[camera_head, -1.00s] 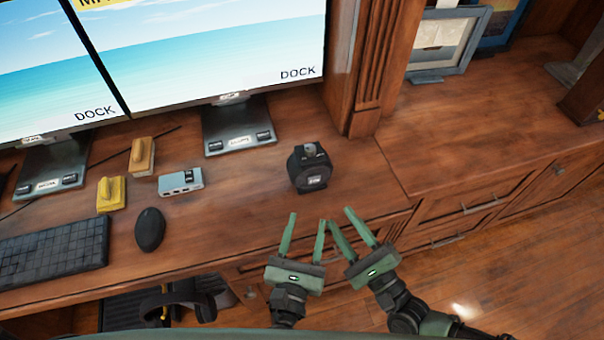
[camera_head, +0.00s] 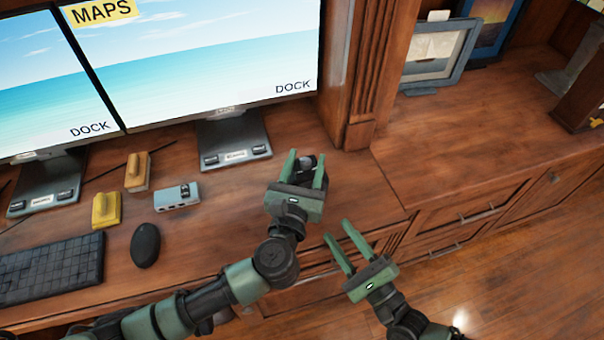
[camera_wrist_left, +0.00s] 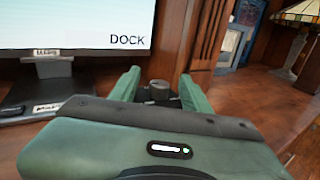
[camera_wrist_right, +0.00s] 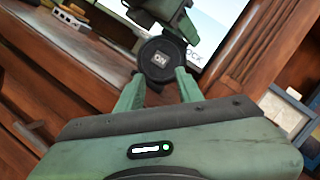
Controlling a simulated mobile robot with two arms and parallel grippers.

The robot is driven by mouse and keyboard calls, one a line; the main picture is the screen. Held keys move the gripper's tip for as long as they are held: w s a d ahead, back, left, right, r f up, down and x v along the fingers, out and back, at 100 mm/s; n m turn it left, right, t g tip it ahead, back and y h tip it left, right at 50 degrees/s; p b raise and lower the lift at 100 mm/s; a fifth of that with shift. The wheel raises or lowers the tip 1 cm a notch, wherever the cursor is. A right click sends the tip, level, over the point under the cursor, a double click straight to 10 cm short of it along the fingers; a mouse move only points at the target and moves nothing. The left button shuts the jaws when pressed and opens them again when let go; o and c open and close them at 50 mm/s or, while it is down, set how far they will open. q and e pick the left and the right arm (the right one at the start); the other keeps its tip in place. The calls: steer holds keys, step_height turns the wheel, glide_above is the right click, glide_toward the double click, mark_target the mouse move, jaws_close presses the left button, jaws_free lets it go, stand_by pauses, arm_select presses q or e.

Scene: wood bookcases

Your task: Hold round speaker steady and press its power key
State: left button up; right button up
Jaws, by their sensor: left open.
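The black round speaker (camera_head: 306,162) stands on the wooden desk, mostly hidden by my left gripper in the head view. Its top knob shows between the fingers, also in the left wrist view (camera_wrist_left: 160,91). My left gripper (camera_head: 304,168) is open, one finger on either side of the speaker; I cannot tell whether they touch it. My right gripper (camera_head: 337,231) is open and empty, in front of the desk edge, pointing toward the speaker.
A monitor stand (camera_head: 234,138) is behind and left of the speaker. A grey-blue hub (camera_head: 177,197), yellow blocks (camera_head: 106,209), a mouse (camera_head: 145,245) and a keyboard (camera_head: 50,272) lie left. A wooden pillar (camera_head: 350,85) rises behind right. The side cabinet top (camera_head: 460,130) is mostly clear.

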arm_select(q)
steer(key=shift+w+d, duration=0.1)
steer(key=shift+w, duration=0.2)
jaws_close()
arm_select(e)
jaws_close()
stand_by(1.2)
stand_by(0.4)
